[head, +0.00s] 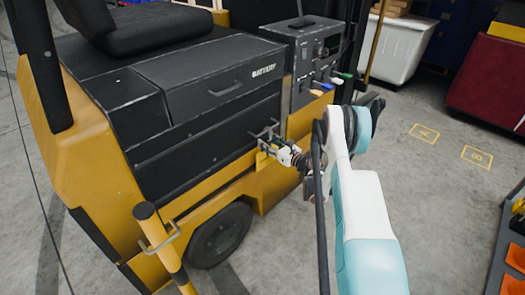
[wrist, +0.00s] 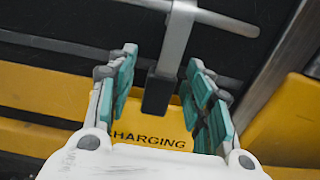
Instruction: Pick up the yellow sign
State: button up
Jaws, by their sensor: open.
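The yellow sign (wrist: 150,136) shows in the wrist view with black lettering that reads "HARGING"; its lower part is hidden behind the white body of my gripper (wrist: 160,72). A dark block (wrist: 158,95) on a grey bar stands at the sign's top edge, between my fingers. My teal-padded fingers are open, one on each side of the block and the sign's upper part, with gaps visible. In the head view my gripper (head: 271,138) is at the side of the yellow and black truck, and a small yellow piece of the sign (head: 262,160) shows beside it.
The truck's black battery cover (head: 210,75) and a lever panel (head: 318,65) are close to my arm. A yellow post (head: 165,248) stands in front of the wheel. A white bin (head: 400,45) and a red bin (head: 490,75) stand behind. Open floor lies right of my arm.

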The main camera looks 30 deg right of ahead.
jog(key=shift+s+d+r, duration=0.1)
jog(key=shift+s, duration=0.05)
jog(key=shift+c, duration=0.3)
grip_shut()
